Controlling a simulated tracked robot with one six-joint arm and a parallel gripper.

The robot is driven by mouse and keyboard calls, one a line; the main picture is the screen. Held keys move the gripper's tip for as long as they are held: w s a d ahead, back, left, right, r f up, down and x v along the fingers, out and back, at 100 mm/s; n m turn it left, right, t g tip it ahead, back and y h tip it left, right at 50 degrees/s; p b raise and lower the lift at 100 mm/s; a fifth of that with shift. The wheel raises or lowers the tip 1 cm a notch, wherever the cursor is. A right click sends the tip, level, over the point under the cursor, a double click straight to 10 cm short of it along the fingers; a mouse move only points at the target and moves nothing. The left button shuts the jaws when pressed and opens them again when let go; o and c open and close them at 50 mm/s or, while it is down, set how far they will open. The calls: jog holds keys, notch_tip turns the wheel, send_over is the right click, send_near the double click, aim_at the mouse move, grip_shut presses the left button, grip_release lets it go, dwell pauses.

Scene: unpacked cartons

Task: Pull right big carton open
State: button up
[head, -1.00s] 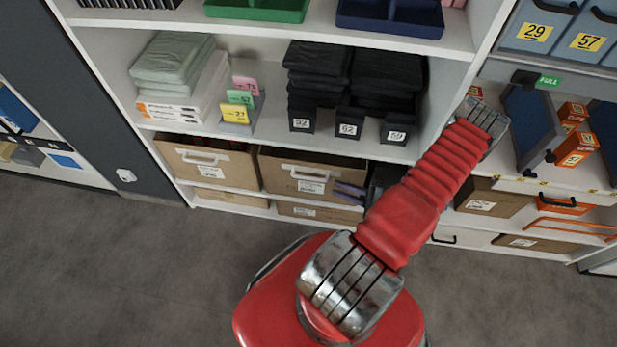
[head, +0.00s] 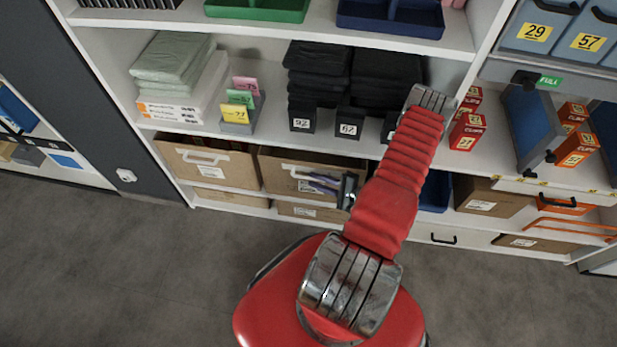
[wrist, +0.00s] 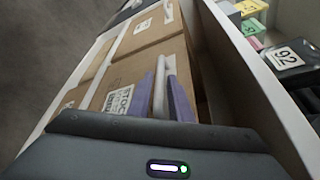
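The right big carton (head: 275,170) is brown with a white bar handle and a white label, and it sits in the shelf's lower bay. Its front also shows in the wrist view (wrist: 118,82). My gripper (head: 318,182) has purple fingers and is at the right part of this handle. In the wrist view, my gripper (wrist: 164,92) has one finger on each side of the white handle (wrist: 160,82), with small gaps, so it looks open around it. My arm hides the area to the right of the carton.
A similar left big carton (head: 228,168) stands beside it. Flatter cartons (head: 310,212) lie on the level below. Black bins with number tags (head: 348,128) stand on the shelf above. The grey floor (head: 130,260) in front is clear.

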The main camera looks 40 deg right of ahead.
aim_at(308, 178)
jog(key=shift+x, duration=1.95)
jog(key=shift+c, duration=0.5)
grip_shut()
